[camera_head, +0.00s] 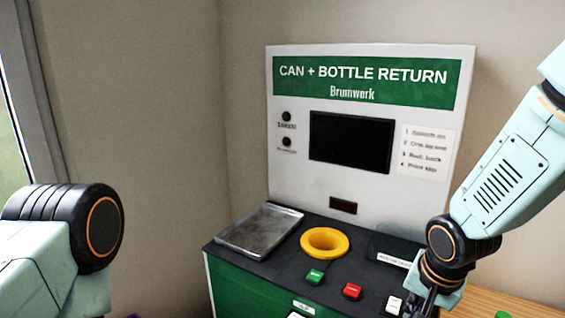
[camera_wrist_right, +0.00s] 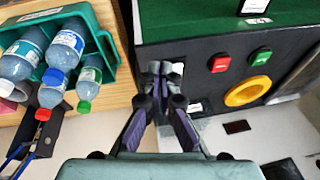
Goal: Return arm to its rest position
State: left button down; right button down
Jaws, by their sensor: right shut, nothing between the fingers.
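My right arm comes in from the right in the head view, and its gripper (camera_head: 425,302) points down at the front right of the return machine's counter, partly cut off by the lower edge. In the right wrist view the gripper's fingers (camera_wrist_right: 163,72) are together with nothing between them. They are beside the machine's dark edge, near the white button (camera_wrist_right: 195,107); I cannot tell whether they touch it. Of my left arm only a rounded joint shows at the left of the head view; its gripper is out of view.
The can and bottle return machine (camera_head: 385,200) has a metal tray (camera_head: 258,232), yellow ring (camera_head: 324,243), green button (camera_head: 315,277) and red button (camera_head: 352,291). A green crate (camera_wrist_right: 105,47) with several bottles stands on the wooden table (camera_wrist_right: 112,100) beside it.

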jog(key=s+a+f+n+b, duration=0.1)
jog(key=s+f+n+b, duration=0.45)
jog(key=f, duration=0.95)
jog(key=s+a+f+n+b, duration=0.1)
jog(key=s+f+n+b, duration=0.1)
jog(key=s+f+b, duration=1)
jog(key=s+f+g+b, duration=0.1)
jog(key=s+f, duration=0.4)
jog(key=f, duration=0.2)
jog(key=s+f+g+b, duration=0.1)
jog(key=s+f+g, duration=0.1)
jog(key=s+f, duration=0.3)
notch_tip(320, 180, down, 3)
jog(key=shift+s+d+f, duration=0.2)
jog(key=shift+s, duration=0.2)
